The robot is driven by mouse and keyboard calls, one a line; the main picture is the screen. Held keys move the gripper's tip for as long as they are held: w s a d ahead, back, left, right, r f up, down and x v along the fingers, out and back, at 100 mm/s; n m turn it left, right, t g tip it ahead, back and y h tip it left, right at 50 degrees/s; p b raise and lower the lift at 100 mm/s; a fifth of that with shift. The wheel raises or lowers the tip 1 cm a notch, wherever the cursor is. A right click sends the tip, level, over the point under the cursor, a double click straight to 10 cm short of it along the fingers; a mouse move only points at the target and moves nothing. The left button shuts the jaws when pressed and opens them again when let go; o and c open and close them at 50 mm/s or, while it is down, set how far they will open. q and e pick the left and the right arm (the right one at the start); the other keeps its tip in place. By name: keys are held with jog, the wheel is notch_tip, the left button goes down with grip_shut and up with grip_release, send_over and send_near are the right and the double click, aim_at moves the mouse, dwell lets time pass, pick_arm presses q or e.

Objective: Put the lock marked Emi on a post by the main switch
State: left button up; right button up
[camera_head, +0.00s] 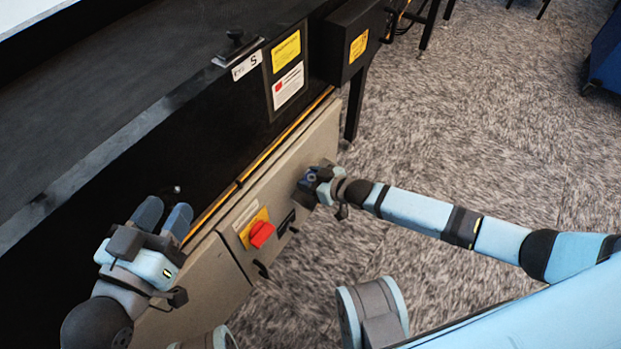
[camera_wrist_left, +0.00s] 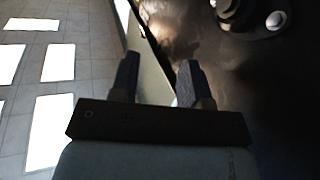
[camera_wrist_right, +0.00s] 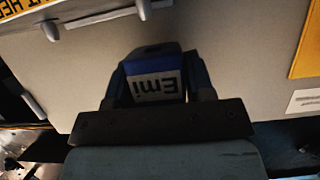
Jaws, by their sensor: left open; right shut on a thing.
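The lock marked Emi (camera_wrist_right: 155,84) is blue with a white label, upside down in the right wrist view. My right gripper (camera_wrist_right: 158,88) is shut on it, close to the front of the grey panel. In the head view my right gripper (camera_head: 318,182) is at the panel's right part and largely hides the lock. The red main switch (camera_head: 261,233) on a yellow plate is to its left. Grey posts (camera_wrist_right: 144,9) stick out from the panel at the top of the right wrist view. My left gripper (camera_head: 163,216) is open and empty near the panel's left end.
The black conveyor side (camera_head: 180,160) rises behind the grey panel (camera_head: 226,262). A dark handle (camera_head: 236,42) sits on the conveyor edge by an S label. A black box (camera_head: 350,40) is at its far end. Carpeted floor (camera_head: 480,130) on the right is open.

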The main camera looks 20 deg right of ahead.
pick_arm(q)
jog(key=shift+f, duration=0.1)
pick_arm(e)
jog(key=shift+f, duration=0.4)
jog(key=shift+f, duration=0.15)
jog(key=shift+f+b, duration=0.5)
pick_arm(q)
jog(key=shift+w+a+m, duration=0.25)
jog(key=shift+w+m, duration=0.05)
jog(key=shift+m, duration=0.1)
pick_arm(e)
jog(key=shift+f, duration=0.45)
pick_arm(q)
jog(key=shift+w+r, duration=0.2)
jog(key=shift+r, duration=0.15)
pick_arm(e)
jog(key=shift+f, duration=0.1)
pick_arm(q)
jog(key=shift+s+f+b, duration=0.15)
jog(key=shift+f+b, duration=0.15)
jog(key=shift+b, duration=0.05)
pick_arm(e)
jog(key=shift+f, duration=0.2)
pick_arm(q)
jog(key=shift+f, duration=0.1)
pick_arm(e)
jog(key=o, duration=1)
jog(key=shift+o, duration=0.2)
